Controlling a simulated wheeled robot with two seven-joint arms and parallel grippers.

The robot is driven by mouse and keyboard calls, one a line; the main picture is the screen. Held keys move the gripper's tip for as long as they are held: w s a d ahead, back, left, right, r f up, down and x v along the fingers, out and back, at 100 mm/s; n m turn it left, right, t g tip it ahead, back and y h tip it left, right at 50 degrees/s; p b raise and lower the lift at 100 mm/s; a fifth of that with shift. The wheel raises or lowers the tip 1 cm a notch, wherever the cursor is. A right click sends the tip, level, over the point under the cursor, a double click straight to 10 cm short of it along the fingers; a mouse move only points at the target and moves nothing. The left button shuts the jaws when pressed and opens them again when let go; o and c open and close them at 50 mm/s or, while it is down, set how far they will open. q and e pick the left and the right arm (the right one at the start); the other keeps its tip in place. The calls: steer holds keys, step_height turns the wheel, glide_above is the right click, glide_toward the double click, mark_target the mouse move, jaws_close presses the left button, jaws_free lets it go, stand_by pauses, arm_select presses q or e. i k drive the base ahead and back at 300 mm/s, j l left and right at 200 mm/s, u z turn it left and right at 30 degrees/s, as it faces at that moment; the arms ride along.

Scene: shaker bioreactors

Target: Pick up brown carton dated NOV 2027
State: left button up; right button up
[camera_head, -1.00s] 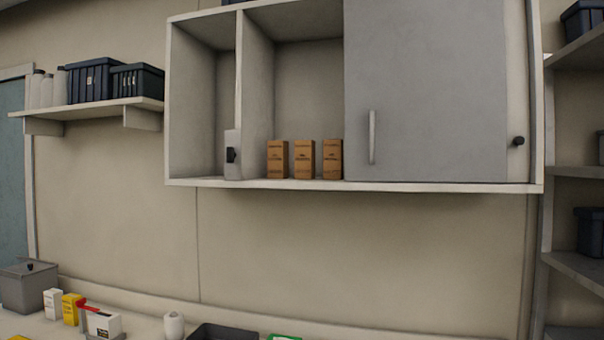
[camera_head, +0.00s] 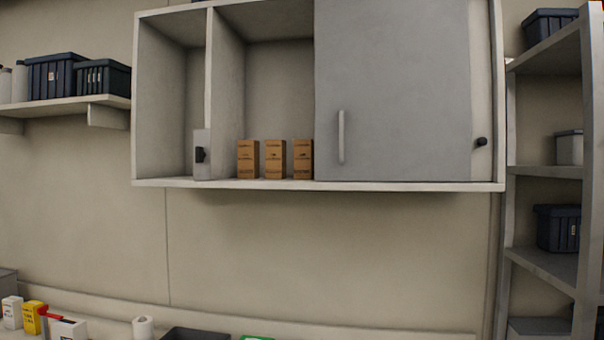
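Three brown cartons stand upright side by side on the floor of the open wall cabinet: a left one (camera_head: 248,159), a middle one (camera_head: 274,159) and a right one (camera_head: 303,159). The right carton stands close to the edge of the grey sliding door. Their printed labels are too small to read, so I cannot tell which is dated NOV 2027. Neither of my grippers is in view.
The cabinet (camera_head: 350,187) has a grey door (camera_head: 395,90) with a handle, covering its right part. A small grey piece with a black knob (camera_head: 201,155) stands left of the cartons. Shelving (camera_head: 545,172) stands at right. A counter below holds a yellow box (camera_head: 33,317) and a white bottle (camera_head: 143,327).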

mark_target(303, 148)
steer(key=i+l+u, duration=0.4)
steer(key=i+l, duration=0.4)
steer(key=i, duration=0.1)
